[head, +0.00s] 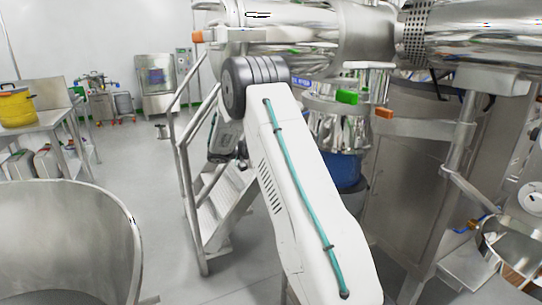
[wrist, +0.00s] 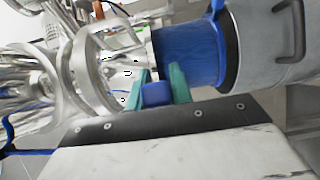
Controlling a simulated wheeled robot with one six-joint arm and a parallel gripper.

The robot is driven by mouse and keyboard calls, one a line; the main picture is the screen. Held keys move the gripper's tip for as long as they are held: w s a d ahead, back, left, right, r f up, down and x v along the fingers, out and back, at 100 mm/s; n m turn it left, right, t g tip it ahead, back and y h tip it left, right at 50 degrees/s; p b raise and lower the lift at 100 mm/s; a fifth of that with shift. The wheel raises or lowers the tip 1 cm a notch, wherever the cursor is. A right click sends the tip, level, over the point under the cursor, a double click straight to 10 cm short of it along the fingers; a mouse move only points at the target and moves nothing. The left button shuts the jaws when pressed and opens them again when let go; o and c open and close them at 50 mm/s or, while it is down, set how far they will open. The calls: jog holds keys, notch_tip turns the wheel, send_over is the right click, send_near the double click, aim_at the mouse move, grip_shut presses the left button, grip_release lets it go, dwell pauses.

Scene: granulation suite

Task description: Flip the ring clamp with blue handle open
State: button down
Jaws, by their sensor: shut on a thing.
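My gripper (wrist: 159,76) shows in the wrist view, its two teal fingers shut on the blue handle (wrist: 157,95). The handle is a small blue block between the fingers. A shiny metal ring (wrist: 88,72), apparently the ring clamp, stands just left of the fingers. Whether the clamp is open or closed, and how the handle joins it, I cannot tell. In the head view my own arm hides the gripper and the blue handle.
In the wrist view a blue sleeve (wrist: 185,56) and a grey drum (wrist: 275,45) are close on the right. In the head view, green (head: 347,97) and orange (head: 384,113) handles sit right of my arm. Metal stairs (head: 222,205) stand left; floor (head: 150,190) beyond is clear.

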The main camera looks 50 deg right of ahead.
jog(key=shift+w+d+m+g+y, duration=0.1)
jog(key=shift+w+m+g+y, duration=0.2)
jog(key=shift+w, duration=0.15)
jog(key=c, duration=1.2)
grip_release()
jog(key=shift+w, duration=0.15)
jog(key=shift+c, duration=0.2)
